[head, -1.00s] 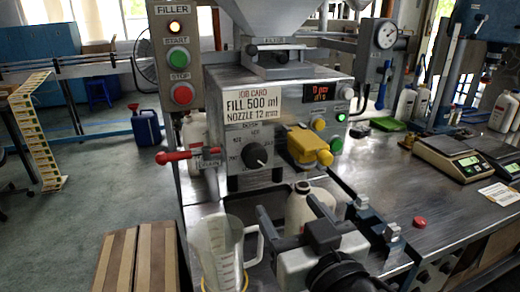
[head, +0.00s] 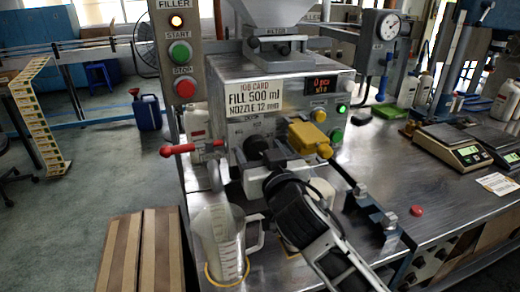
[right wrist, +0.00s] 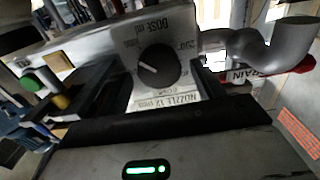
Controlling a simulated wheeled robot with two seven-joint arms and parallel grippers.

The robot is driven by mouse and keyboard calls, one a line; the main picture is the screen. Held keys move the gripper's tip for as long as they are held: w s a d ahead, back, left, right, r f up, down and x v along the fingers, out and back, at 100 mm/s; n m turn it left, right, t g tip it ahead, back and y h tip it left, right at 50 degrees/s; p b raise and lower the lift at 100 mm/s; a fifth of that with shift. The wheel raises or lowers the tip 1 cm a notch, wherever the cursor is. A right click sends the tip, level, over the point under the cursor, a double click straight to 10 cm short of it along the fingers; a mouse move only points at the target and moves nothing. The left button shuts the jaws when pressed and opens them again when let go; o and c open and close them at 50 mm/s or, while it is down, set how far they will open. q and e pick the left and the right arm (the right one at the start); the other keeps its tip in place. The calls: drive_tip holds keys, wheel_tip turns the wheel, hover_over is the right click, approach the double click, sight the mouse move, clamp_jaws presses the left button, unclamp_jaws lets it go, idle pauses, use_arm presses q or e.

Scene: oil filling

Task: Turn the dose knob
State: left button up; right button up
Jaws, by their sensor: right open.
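The dose knob (head: 255,146) is a round black dial on the filler's front panel, below the white job card (head: 253,98) reading fill 500 ml. In the right wrist view the knob (right wrist: 158,68) shows whole, with a pale pointer mark and dose lettering around it. My right gripper (head: 264,165) is open close in front of the panel, its fingers at the knob and hiding part of it in the head view. Whether they touch the knob I cannot tell. My left gripper is not in view.
A red-handled drain lever (head: 180,150) sticks out left of the knob. A yellow valve block (head: 310,140) sits close on its right. A clear measuring jug (head: 222,242) stands below.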

drive_tip(key=c, duration=1)
drive_tip(key=shift+n, duration=0.3)
